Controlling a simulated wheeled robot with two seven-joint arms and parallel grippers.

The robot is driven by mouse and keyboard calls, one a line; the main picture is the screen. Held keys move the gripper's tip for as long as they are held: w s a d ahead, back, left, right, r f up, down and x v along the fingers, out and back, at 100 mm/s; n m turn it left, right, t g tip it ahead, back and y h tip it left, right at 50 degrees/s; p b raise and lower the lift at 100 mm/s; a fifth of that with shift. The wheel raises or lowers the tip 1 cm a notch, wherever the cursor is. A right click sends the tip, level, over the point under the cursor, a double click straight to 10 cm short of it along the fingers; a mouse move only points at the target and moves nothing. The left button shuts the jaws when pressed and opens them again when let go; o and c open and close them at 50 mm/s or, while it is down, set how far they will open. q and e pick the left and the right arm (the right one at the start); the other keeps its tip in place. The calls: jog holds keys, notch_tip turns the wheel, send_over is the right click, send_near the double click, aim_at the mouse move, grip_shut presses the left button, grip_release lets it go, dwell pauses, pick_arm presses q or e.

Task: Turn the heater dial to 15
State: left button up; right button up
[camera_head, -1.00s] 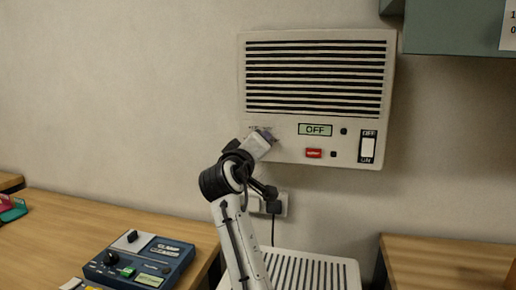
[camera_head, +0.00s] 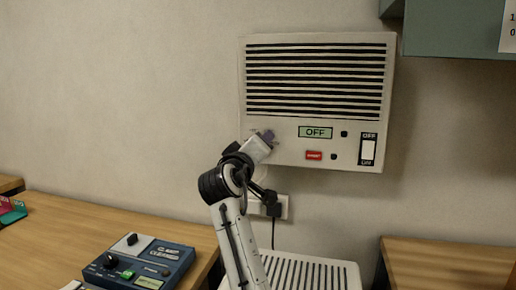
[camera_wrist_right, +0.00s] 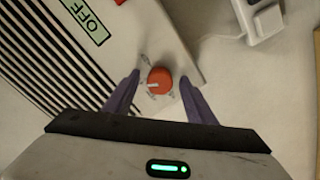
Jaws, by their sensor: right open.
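The heater (camera_head: 355,110) is a pale wall unit with dark slats and a display (camera_head: 315,132) reading OFF. Its dial (camera_wrist_right: 159,81) is a round orange-red knob with a pale pointer mark, seen in the right wrist view. My right gripper (camera_wrist_right: 160,98) is open, with one purple finger on each side of the dial. I cannot tell whether the fingers touch it. In the head view my right gripper (camera_head: 268,138) is at the heater's lower left corner and hides the dial. The left gripper is not in view.
A red button (camera_head: 314,155) and a white rocker switch (camera_head: 368,149) marked OFF and ON are on the heater's lower right. A wall socket with a plug (camera_head: 275,208) is below. A blue device (camera_head: 140,262) stands on the left desk. A green cabinet (camera_head: 460,28) hangs at upper right.

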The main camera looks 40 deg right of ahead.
jog(key=b+v, duration=0.1)
jog(key=v, duration=0.9)
